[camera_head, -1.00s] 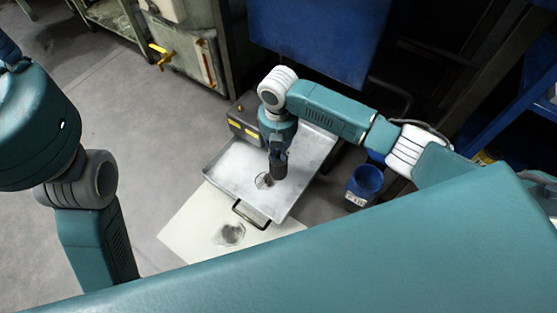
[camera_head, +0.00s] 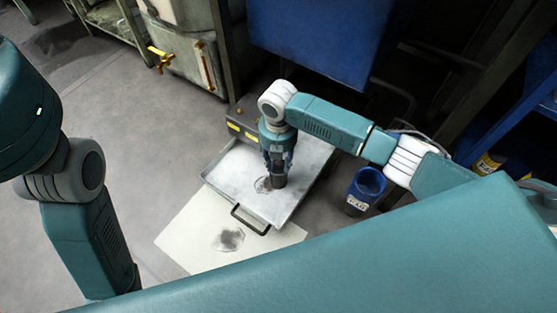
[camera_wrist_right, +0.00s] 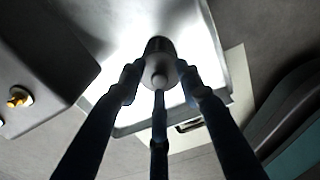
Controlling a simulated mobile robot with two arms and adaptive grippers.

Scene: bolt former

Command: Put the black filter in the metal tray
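The black filter (camera_head: 279,181) is a short dark cylinder that appears to stand upright in the shallow metal tray (camera_head: 227,172), right of the tray's middle. In the right wrist view the filter (camera_wrist_right: 157,48) shows its end with a pale round knob. My right gripper (camera_head: 279,164) is right above the filter, pointing down. Its dark fingers (camera_wrist_right: 160,78) are spread around the filter's near end and look open, with the tips close to its sides. My left arm is at the left edge, but its gripper is out of view.
The tray has a black handle (camera_head: 249,220) at its front and overlaps a pale sheet (camera_head: 190,232) with a dark stain. A grey box with yellow labels (camera_head: 240,122) stands behind the tray. A blue container (camera_head: 364,190) stands to its right. Open floor lies to the left.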

